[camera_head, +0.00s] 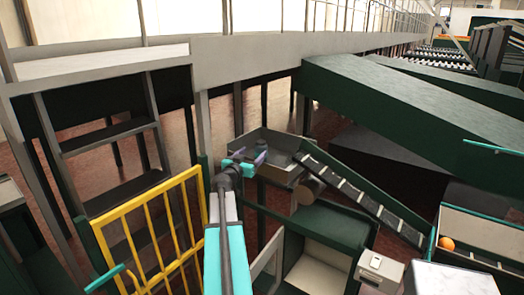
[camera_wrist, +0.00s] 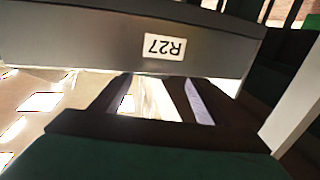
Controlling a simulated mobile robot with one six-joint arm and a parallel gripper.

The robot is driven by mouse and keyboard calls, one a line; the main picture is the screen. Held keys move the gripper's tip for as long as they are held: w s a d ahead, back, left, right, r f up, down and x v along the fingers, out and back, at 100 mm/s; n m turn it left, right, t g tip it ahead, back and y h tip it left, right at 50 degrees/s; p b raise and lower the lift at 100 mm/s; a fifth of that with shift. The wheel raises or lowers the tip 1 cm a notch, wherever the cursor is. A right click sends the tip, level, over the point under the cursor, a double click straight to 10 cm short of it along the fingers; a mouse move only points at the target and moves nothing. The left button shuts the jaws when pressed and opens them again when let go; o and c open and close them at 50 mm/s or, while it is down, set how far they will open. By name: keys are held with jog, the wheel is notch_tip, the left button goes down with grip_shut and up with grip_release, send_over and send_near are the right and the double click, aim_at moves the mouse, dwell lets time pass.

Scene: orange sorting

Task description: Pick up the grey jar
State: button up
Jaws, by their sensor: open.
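My gripper (camera_head: 248,160) is at the end of my teal and grey arm, near the middle of the head view. It appears in front of the left side of a grey metal tray (camera_head: 283,172). The gripper is open, and I see nothing held in it. The wrist view shows no clear fingertips. It is filled by a grey beam (camera_wrist: 70,45) with an upside-down white label reading R27 (camera_wrist: 164,46), above dark and green parts.
A yellow railing (camera_head: 150,225) stands at the left, by dark steps (camera_head: 110,135). A conveyor (camera_head: 360,198) slopes down right from the tray. A green chute (camera_head: 400,100) lies beyond. An orange (camera_head: 446,243) sits in a bin at the right. A pale box (camera_head: 380,268) is at front.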

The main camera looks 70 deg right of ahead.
aim_at(259, 147)
jog(key=shift+d, duration=0.85)
jog(key=shift+p, duration=0.3)
jog(key=d+p, duration=0.2)
jog(key=d, duration=0.1)
jog(key=shift+s, duration=0.2)
jog(key=shift+s+d+f+p, duration=0.1)
jog(key=shift+d+p, duration=0.65)
jog(key=shift+d, duration=0.35)
jog(key=c, duration=1.3)
